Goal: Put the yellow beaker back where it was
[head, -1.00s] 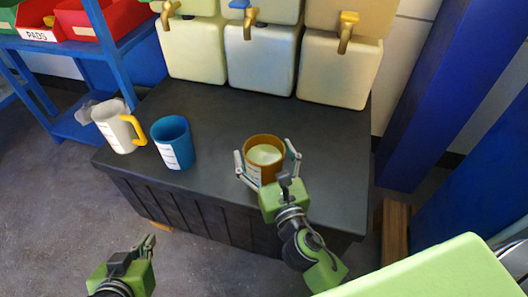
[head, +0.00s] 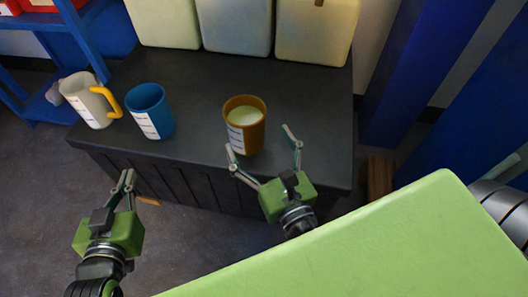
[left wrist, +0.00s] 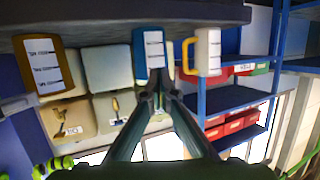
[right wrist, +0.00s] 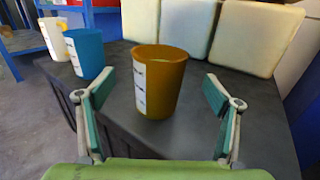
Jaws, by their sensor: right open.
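The yellow beaker (head: 246,128), amber with a white label and pale liquid inside, stands upright on the dark bench top near its front edge. My right gripper (head: 263,150) is open just in front of it, its fingers apart and clear of the beaker. In the right wrist view the beaker (right wrist: 160,85) stands ahead, between and beyond the open fingers (right wrist: 165,100). My left gripper (head: 127,185) is in front of the bench, low at the left, with its fingers close together. In the left wrist view its fingers (left wrist: 163,98) converge, and the beaker (left wrist: 48,62) shows at the left.
A blue beaker (head: 149,111) and a white pitcher with a yellow handle (head: 90,100) stand on the bench to the left. Pale tanks (head: 238,30) line the back of the bench (head: 310,105). A blue post (head: 395,75) is at the right. The bench right of the beaker is clear.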

